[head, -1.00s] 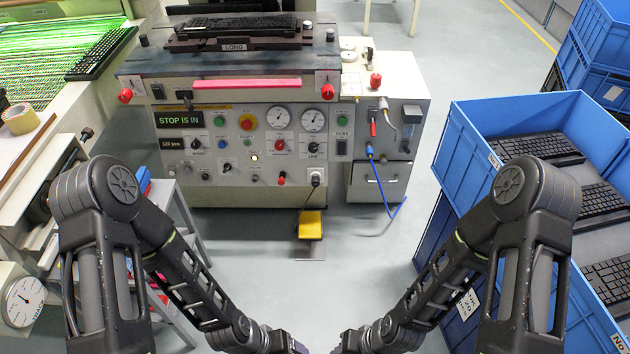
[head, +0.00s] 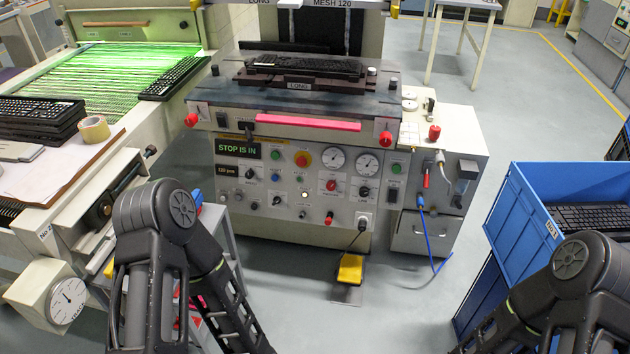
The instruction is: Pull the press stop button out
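The press (head: 295,225) stands ahead of me with its grey control panel facing me. My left arm comes in at the lower left and my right arm at the lower right. Both run out of the bottom of the head view, so neither gripper shows. Nothing of mine touches the panel.
A blue crate (head: 520,215) with keyboards stands at the right. A conveyor (head: 120,75) with a green-lit bed is at the left. A yellow pedal (head: 350,268) lies on the floor before the press. Red knobs (head: 191,120) stick out at the press corners. Open floor lies between.

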